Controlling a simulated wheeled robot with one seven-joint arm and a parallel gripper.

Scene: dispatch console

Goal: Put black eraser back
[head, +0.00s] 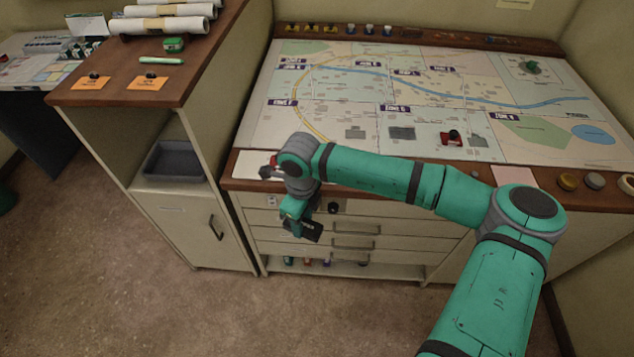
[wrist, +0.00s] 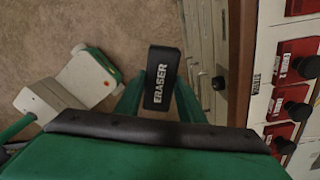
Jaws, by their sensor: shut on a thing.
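The black eraser, with white lettering ERASER on its face, is in my gripper (wrist: 160,95) in the wrist view, between the two green fingers (wrist: 162,72). In the head view my gripper (head: 296,218) hangs in front of the console's drawers, below the map table's front edge. The eraser (head: 307,230) shows there as a dark block at the fingertips, tilted, in the air over the floor side. Two orange labels (head: 149,83) lie on the wooden cabinet top at left; their writing is too small to read.
The cabinet top (head: 190,72) also carries a green block (head: 173,44), a green marker (head: 161,61) and paper rolls (head: 160,24). A grey tray (head: 175,162) sits in the cabinet's niche. The map table (head: 330,115) holds a dark red object (head: 451,138). My arm crosses its front edge.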

